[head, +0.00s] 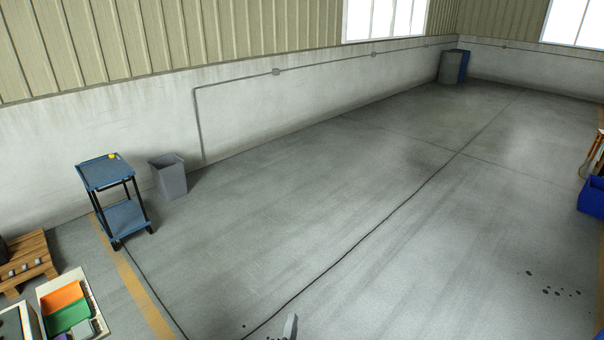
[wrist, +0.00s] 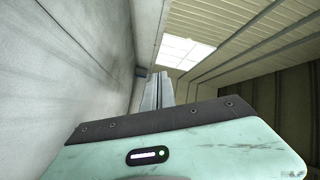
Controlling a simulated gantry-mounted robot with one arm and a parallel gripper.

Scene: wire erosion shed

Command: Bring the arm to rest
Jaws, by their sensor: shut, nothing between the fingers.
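My gripper (wrist: 156,88) shows in the wrist view as two pale grey fingers side by side, shut with nothing between them. They stick out past the dark edge of my mint-green wrist housing. Behind them are a pale wall, a bright window and the ribbed upper wall or roof. In the head view only a small grey part of my arm or gripper shows at the bottom edge, over the floor; the rest is out of frame. No object touches the fingers.
A blue trolley (head: 124,216) and grey bin (head: 168,177) stand by the left wall. A wooden pallet (head: 37,246) and a tray with orange and green boxes (head: 47,286) are lower left. A blue crate (head: 592,197) is at right. The middle floor (head: 330,210) is clear.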

